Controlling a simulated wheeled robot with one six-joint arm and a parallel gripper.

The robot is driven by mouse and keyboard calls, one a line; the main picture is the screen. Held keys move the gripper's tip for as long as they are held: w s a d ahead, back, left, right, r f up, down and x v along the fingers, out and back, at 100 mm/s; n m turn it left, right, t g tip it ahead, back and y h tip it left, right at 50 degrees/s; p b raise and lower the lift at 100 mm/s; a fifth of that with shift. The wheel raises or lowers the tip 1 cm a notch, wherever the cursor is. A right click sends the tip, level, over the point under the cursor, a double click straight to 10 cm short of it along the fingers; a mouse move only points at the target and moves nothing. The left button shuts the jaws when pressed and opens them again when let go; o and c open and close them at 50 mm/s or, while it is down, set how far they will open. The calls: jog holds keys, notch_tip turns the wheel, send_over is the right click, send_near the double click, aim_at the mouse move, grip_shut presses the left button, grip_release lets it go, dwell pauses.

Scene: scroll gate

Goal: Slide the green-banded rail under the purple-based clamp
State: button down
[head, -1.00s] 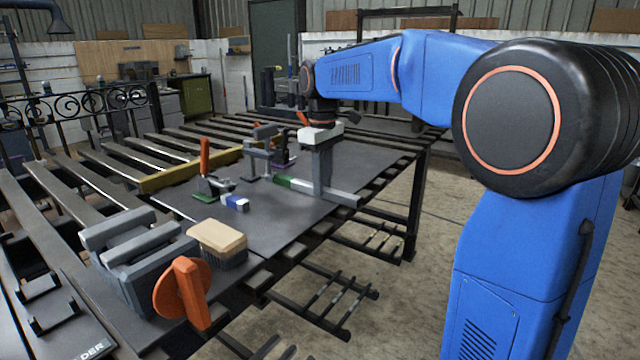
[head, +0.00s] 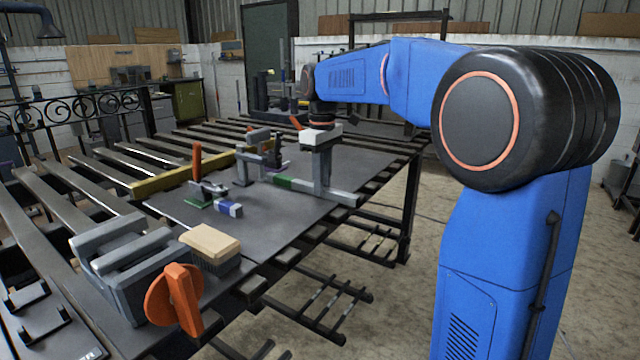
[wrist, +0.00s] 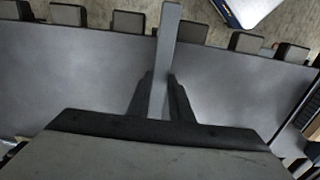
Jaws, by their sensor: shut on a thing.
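The green-banded rail (head: 342,197) is a pale grey bar with a green band near its left end, low over the dark table plate. My gripper (head: 321,187) points down and is shut on the rail; in the wrist view the rail (wrist: 165,50) stands between the two fingers (wrist: 160,105). The purple-based clamp (head: 277,160) is behind the rail's banded end, partly hidden by a grey stand; only a little purple shows. The rail's banded end appears apart from the clamp. I cannot tell whether the rail touches the plate.
A green-based clamp (head: 197,178) with an upright orange handle and a blue-banded block (head: 229,208) stand left of the rail. A grey arched stand (head: 243,163) is near the purple clamp. A grey vise (head: 125,262) and a brush (head: 210,246) are at front left. The plate's front middle is clear.

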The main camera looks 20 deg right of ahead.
jog(key=shift+w+d, duration=0.75)
jog(key=shift+d, duration=0.3)
jog(key=shift+w+d, duration=0.8)
jog(key=shift+d, duration=0.25)
jog(key=shift+w+d, duration=0.75)
jog(key=shift+d, duration=0.3)
jog(key=shift+d, duration=0.1)
jog(key=c, duration=1.5)
grip_release()
jog(key=shift+r, duration=0.1)
